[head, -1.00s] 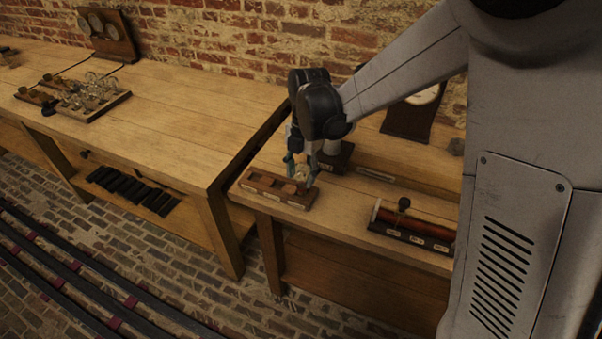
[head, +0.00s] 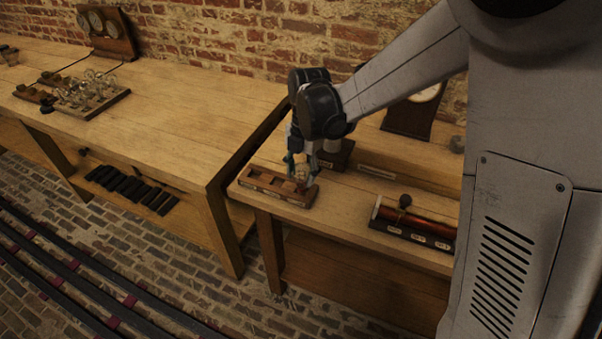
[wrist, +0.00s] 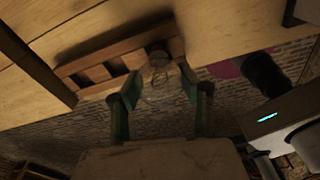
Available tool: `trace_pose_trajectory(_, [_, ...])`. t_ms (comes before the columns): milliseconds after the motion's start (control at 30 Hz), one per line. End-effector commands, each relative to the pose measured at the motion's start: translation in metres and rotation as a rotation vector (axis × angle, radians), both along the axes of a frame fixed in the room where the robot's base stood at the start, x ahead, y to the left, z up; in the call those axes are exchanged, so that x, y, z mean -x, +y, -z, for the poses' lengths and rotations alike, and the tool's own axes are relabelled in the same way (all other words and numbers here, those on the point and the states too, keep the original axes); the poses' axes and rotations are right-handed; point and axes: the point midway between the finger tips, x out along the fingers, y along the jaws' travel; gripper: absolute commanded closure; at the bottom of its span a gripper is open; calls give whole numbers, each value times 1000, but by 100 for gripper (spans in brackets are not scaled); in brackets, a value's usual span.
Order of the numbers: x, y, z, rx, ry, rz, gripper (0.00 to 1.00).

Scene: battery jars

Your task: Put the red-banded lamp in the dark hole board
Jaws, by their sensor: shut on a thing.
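My gripper (head: 302,171) is shut on a clear glass lamp (wrist: 158,84), which sits between its two green fingers in the wrist view. The lamp's narrow end points at the wooden hole board (wrist: 122,66). I cannot see a red band on it. In the head view the hole board (head: 262,190) is a long brown block with several dark openings, at the front left corner of the right bench. My gripper is over the board's right end. I cannot tell whether the lamp is in a hole or just above it.
A tray (head: 88,112) of several glass lamps stands on the left bench (head: 190,95). A copper-coloured coil on a dark base (head: 412,238) lies right of the board. A dark-framed dial (head: 408,118) stands behind. A gap separates the benches.

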Motion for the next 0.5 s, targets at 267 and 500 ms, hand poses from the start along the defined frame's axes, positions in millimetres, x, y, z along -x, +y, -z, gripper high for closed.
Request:
trace_pose_trajectory(267, [0, 0, 2, 0, 0, 0, 95])
trace_pose_trajectory(500, [0, 0, 1, 0, 0, 0, 50])
